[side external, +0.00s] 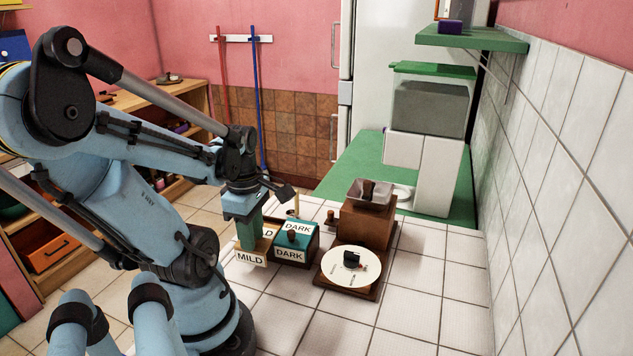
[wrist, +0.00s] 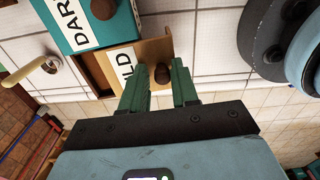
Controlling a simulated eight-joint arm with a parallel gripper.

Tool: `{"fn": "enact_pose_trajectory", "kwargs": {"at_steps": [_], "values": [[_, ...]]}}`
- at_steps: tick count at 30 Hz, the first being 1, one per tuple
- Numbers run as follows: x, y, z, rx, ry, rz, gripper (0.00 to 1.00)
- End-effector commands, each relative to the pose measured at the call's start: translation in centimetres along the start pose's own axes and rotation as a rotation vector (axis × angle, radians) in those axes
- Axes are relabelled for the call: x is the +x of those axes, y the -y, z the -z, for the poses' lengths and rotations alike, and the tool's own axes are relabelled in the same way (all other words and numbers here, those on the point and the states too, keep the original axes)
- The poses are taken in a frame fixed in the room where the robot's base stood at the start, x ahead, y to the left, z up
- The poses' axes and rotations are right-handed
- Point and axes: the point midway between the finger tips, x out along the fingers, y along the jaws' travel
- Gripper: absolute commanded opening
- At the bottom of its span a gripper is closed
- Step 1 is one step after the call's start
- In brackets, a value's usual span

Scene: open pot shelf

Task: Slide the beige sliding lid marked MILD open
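The beige lid (wrist: 152,50) marked MILD lies on a wooden box beside the teal box, its label partly hidden by a finger in the wrist view. In the side view the box shows a MILD front label (side external: 250,259), and the lid is mostly behind my gripper. A round brown knob (wrist: 162,73) shows at the lid. My gripper (wrist: 166,77) points down over the lid, its two green fingers apart with the knob in the gap near their tips. I cannot tell whether either finger touches it. My gripper also shows in the side view (side external: 249,240).
The teal-lidded DARK box (side external: 296,242) stands close beside the MILD box, with its own knob. A brown grinder-like box (side external: 366,219) and a white round dial (side external: 350,267) stand to the right. A green shelf (side external: 470,39) hangs above at right. White tiled counter in front is clear.

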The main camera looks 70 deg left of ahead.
Motion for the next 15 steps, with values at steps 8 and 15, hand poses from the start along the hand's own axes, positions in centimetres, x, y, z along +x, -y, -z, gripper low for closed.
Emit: {"fn": "enact_pose_trajectory", "kwargs": {"at_steps": [8, 15], "values": [[0.9, 2.0, 0.0, 0.001, -0.001, 0.003, 0.32], [0.9, 2.9, 0.0, 0.001, -0.001, -0.003, 0.32]]}}
